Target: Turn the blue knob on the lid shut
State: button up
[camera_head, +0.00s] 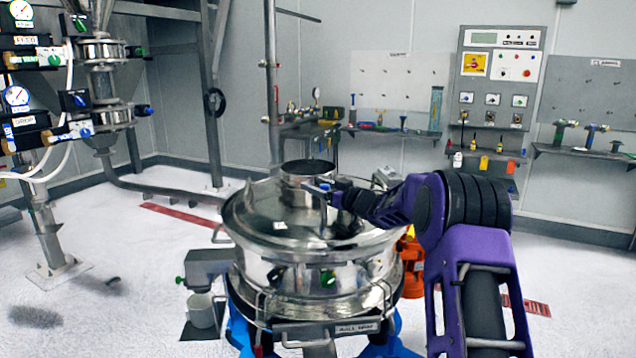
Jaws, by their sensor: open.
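The sifter's round steel lid (262,222) covers the wide steel drum in the middle of the view. A short wide neck (307,170) rises from the lid's top. A small blue knob (325,186) shows in front of the neck. My gripper (331,191) reaches in from the right over the lid, right at the blue knob, with its jaws open. The fingers are small and dark here, and I cannot tell whether they touch the knob. My wrist hides part of the lid's right side.
Green and black knobs (328,279) sit on the drum's front. A grey side box (207,266) with a white cup (203,311) is at the left. A valve column (100,90) stands far left. A control panel (498,78) and tool shelves line the back wall. The left floor is mostly clear.

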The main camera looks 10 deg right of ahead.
jog(key=m+t+h+b, duration=0.1)
jog(key=b, duration=0.1)
jog(key=m+h+b, duration=0.1)
jog(key=h, duration=0.1)
jog(key=shift+w+d+f+m+t+h+b, duration=0.15)
jog(key=shift+f+m+t+h+b, duration=0.15)
jog(key=shift+t+b, duration=0.1)
jog(key=m+h+b, duration=0.1)
jog(key=b, duration=0.1)
jog(key=m+h+b, duration=0.1)
jog(key=h+b, duration=0.1)
jog(key=shift+d+t+b, duration=0.25)
jog(key=shift+t+b, duration=0.1)
jog(key=shift+t, duration=0.05)
jog(key=h, duration=0.1)
jog(key=m+h+b, duration=0.2)
jog(key=shift+w+d+r, duration=0.1)
jog(key=shift+d+r, duration=0.15)
jog(key=shift+d, duration=0.05)
jog(key=shift+d+m+h, duration=0.25)
jog(key=shift+m+h, duration=0.75)
jog(key=shift+h, duration=0.6)
jog(key=shift+r+h, duration=0.1)
jog(key=shift+h, duration=0.2)
